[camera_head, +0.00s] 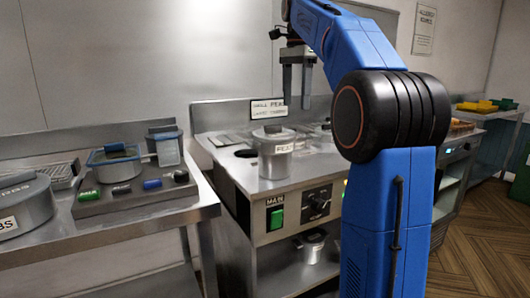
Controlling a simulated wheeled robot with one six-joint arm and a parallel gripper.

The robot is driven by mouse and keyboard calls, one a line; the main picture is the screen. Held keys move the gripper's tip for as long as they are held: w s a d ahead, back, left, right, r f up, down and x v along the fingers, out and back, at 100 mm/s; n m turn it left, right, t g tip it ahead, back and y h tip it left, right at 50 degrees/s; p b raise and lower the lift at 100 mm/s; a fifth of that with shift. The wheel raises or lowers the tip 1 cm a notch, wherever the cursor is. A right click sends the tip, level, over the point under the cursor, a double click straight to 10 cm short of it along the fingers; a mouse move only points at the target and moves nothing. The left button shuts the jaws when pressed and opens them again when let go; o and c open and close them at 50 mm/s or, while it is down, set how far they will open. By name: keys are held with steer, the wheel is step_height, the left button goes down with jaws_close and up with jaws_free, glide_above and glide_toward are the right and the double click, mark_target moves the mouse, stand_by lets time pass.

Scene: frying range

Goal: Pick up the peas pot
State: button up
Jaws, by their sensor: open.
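The peas pot (276,158) is a grey metal pot with a lid and a white label that appears to read PEAS. It stands upright on the steel range top (238,176), left of my blue arm. My gripper (297,90) points downward, above and slightly right of the pot in the picture. It is open and empty, apart from the pot. The two fingers partly cover the backsplash behind. My arm hides the right part of the range top.
A white sign (268,108) stands behind the pot. A smaller pot (313,246) sits on the shelf below. The left counter holds a large lidded pot (24,204), a blue-rimmed container (114,163) and several coloured items. A green switch (276,217) is on the range front.

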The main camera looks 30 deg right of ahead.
step_height(320, 180, down, 12)
steer(key=shift+r, duration=0.1)
steer(key=shift+s+a+f, duration=0.1)
steer(key=shift+a+f, duration=0.05)
steer(key=shift+f, duration=1.15)
steer(key=shift+a+f, duration=0.1)
steer(key=shift+f, duration=1.2)
steer(key=c, duration=1.4)
steer(key=shift+c, duration=0.4)
steer(key=shift+r, duration=0.15)
